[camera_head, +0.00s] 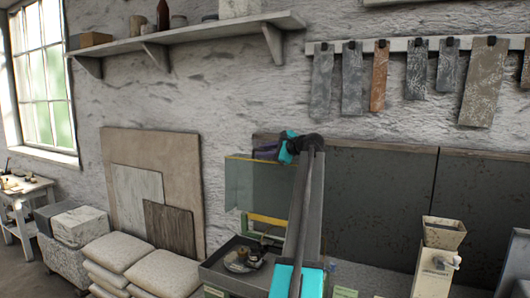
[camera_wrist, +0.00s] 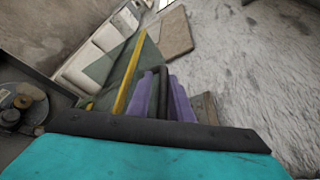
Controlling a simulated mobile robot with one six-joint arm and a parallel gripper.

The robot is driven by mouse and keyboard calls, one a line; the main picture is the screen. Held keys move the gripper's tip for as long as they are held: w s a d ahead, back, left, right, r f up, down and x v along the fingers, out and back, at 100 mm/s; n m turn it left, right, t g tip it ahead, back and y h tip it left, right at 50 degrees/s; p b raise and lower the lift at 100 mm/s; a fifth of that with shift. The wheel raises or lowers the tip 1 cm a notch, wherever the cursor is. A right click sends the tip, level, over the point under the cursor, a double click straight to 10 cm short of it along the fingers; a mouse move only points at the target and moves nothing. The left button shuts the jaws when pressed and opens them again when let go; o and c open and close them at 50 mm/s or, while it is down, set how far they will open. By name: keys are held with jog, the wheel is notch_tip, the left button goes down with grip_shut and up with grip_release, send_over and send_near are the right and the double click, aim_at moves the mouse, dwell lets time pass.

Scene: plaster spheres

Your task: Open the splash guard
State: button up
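The splash guard (camera_head: 252,186) is a greenish see-through panel above the grey machine tray, left of my arm. A yellow strip (camera_head: 268,220) runs along its lower part. The wrist view shows the guard (camera_wrist: 106,62) at left, with the yellow strip (camera_wrist: 131,73) crossing it. My gripper (camera_wrist: 163,92) has purple fingers, close on both sides of a dark bar (camera_wrist: 162,78) that looks like a handle. How the bar joins the guard is hidden. In the head view, the gripper (camera_head: 266,148) is at the guard's upper right, partly behind my arm.
The tray (camera_head: 222,277) holds a round disc and small fittings, also seen in the wrist view (camera_wrist: 22,100). A beige hopper device (camera_head: 437,260) stands at right. Sacks (camera_head: 165,272) and leaning boards (camera_head: 170,228) are at left. A wall shelf (camera_head: 190,34) is above.

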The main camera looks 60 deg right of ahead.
jog(key=shift+a, duration=0.1)
jog(key=shift+b+v, duration=0.45)
jog(key=shift+v, duration=0.35)
jog(key=b+v, duration=0.4)
jog(key=v, duration=0.8)
jog(key=shift+s, duration=0.25)
